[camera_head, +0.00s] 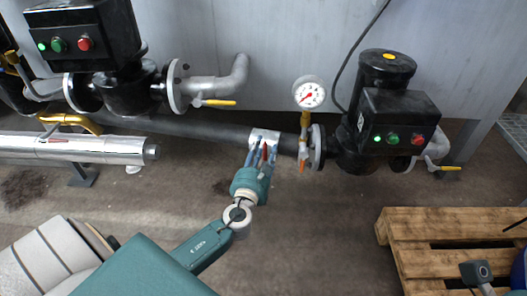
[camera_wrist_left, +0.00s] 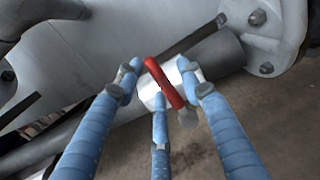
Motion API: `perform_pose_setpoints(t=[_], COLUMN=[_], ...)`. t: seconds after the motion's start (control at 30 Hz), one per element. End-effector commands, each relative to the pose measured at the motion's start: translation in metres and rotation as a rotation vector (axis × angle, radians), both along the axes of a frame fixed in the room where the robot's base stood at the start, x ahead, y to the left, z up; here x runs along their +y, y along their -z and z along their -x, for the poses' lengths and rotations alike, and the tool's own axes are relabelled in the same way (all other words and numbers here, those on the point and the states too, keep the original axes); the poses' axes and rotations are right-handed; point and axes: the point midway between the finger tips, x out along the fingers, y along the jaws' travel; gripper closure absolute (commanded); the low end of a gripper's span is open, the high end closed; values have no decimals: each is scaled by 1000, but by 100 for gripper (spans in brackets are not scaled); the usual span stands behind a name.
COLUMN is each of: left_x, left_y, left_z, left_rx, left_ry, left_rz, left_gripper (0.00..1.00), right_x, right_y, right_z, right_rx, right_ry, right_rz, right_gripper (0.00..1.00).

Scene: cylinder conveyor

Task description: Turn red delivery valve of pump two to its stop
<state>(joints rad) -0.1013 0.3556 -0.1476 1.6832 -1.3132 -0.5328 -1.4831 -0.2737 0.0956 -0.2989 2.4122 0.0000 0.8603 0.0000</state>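The red valve lever (camera_head: 265,152) is on the dark horizontal pipe, left of the right-hand pump (camera_head: 384,75). In the left wrist view the red lever (camera_wrist_left: 163,82) slants between my fingers, in front of a bright silver pipe section (camera_wrist_left: 150,93). My left gripper (camera_head: 262,158) reaches the lever from below. In the wrist view its three fingers (camera_wrist_left: 162,80) are spread around the lever, with gaps visible at the sides. Whether the lower finger touches it I cannot tell.
A pressure gauge (camera_head: 309,95) and a small orange handle (camera_head: 302,166) are right of the lever. Another pump (camera_head: 128,88) stands at the left, with a yellow-handled valve (camera_head: 220,102). A wooden pallet (camera_head: 440,262) lies at lower right. The middle floor is clear.

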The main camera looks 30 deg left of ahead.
Motion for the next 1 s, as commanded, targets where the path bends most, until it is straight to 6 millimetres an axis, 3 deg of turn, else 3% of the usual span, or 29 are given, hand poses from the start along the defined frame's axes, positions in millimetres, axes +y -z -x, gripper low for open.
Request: perform_pose_setpoints(t=[0.2, 0.4, 0.83, 1.0], left_x=[0, 0, 2, 7], left_y=[0, 0, 3, 6], left_z=[0, 0, 2, 5], left_rx=[0, 0, -23, -71], left_ry=[0, 1, 2, 2], left_rz=[0, 1, 37, 115], left_gripper=[64, 100, 100, 100], right_x=[0, 0, 2, 2], right_y=[0, 1, 11, -2], right_z=[0, -2, -6, -4], right_rx=[-1, 7, 22, -55], right_ry=[1, 1, 0, 4], right_rz=[-1, -1, 4, 0], right_gripper=[100, 100, 100, 100])
